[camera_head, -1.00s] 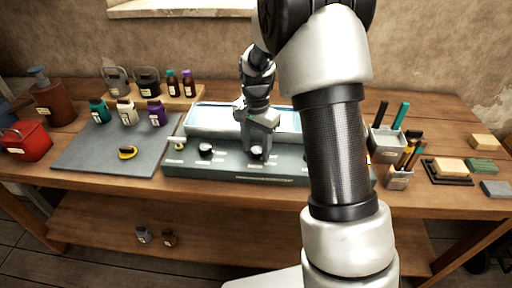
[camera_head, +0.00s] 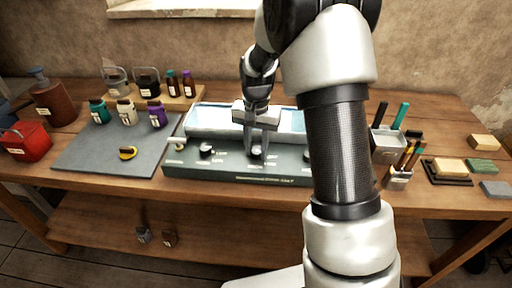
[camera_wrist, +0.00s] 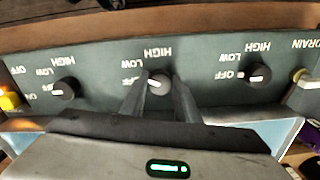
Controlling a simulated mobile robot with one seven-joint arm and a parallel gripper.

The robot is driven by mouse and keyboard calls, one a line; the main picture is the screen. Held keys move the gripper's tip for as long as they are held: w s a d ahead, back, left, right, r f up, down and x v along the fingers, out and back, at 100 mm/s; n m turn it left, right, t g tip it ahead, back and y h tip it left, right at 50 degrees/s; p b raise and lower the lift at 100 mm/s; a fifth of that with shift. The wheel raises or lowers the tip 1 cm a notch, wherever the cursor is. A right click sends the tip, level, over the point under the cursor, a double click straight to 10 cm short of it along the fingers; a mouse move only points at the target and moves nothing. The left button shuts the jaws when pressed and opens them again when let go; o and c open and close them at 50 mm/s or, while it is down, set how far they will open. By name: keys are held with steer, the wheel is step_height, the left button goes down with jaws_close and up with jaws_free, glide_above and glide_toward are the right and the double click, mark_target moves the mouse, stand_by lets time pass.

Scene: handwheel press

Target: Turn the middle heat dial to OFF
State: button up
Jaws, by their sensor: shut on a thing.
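The middle heat dial (camera_head: 257,154) is a small dark knob on the sloped grey front panel (camera_head: 225,170) of the wide basin unit. In the wrist view the dial (camera_wrist: 160,86) sits between the two fingertips of my gripper (camera_wrist: 161,80), which is shut on it. The view is upside down there. A pale mark on the dial appears to lie on its left side, towards the partly covered OFF label (camera_wrist: 131,80). LOW and HIGH labels stand above it. In the head view my gripper (camera_head: 260,146) reaches down onto the panel from behind.
Another dial (camera_head: 206,150) sits left of the middle one; the wrist view shows dials on both sides, one on the left (camera_wrist: 65,88) and one on the right (camera_wrist: 258,74). A grey mat (camera_head: 85,155) with bottles lies left. Pen holders (camera_head: 386,145) stand right.

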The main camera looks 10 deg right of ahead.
mark_target(257, 151)
steer(key=n, duration=0.5)
steer(key=shift+d+n, duration=0.1)
steer(key=shift+n, duration=0.2)
stand_by(0.4)
steer(key=o, duration=1.1)
steer(key=shift+c, duration=0.2)
step_height(257, 151, up, 18)
steer(key=p, duration=0.2)
steer(key=shift+f, duration=0.25)
steer(key=shift+r, duration=0.1)
